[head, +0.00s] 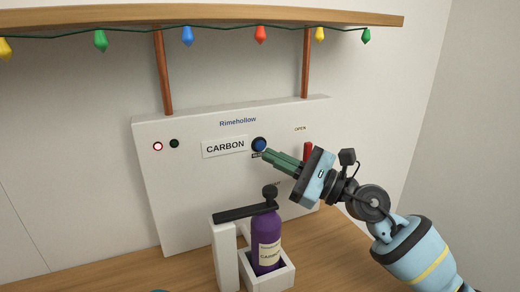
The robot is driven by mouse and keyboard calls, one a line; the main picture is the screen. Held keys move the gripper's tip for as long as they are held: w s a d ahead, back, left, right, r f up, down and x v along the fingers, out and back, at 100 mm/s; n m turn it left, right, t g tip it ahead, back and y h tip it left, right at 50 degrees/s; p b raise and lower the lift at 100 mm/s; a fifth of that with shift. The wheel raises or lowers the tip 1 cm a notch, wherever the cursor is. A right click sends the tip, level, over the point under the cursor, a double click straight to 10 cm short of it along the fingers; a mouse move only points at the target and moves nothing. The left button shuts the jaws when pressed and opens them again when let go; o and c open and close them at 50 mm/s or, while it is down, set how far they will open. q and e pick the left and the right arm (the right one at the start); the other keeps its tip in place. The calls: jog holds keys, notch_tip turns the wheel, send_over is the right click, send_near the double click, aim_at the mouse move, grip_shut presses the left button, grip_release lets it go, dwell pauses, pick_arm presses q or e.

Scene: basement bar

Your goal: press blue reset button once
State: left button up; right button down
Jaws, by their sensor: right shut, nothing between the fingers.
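The blue reset button (259,144) sits on the upright white panel (180,210), just right of the CARBON label (225,147). A small dark label beneath it is partly hidden by my fingers. My right gripper (267,154) is shut and empty, its green fingers pointing left at the button. The fingertips are at the button's lower right edge in the picture; I cannot tell whether they touch it. My left gripper is not in view.
A purple CARBON bottle (266,238) stands in a white holder (226,255) below the button, with a black lever across its top. A red handle (308,152) is partly behind my gripper. A shelf with colored bulbs (188,36) hangs above.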

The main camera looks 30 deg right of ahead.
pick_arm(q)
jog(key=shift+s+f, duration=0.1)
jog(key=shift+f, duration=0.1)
pick_arm(e)
jog(key=shift+w, duration=0.6)
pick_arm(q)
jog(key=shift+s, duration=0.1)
pick_arm(e)
jog(key=shift+w, duration=0.1)
dwell(1.3)
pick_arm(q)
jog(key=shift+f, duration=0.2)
pick_arm(e)
jog(key=shift+w, duration=0.3)
pick_arm(q)
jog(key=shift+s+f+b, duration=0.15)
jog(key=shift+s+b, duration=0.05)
jog(key=shift+b, duration=0.2)
pick_arm(e)
jog(key=shift+w+d, duration=0.1)
jog(key=shift+w, duration=0.3)
dwell(0.4)
jog(key=shift+s, duration=0.1)
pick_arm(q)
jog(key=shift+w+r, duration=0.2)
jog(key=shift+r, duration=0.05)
pick_arm(e)
jog(key=shift+s, duration=0.75)
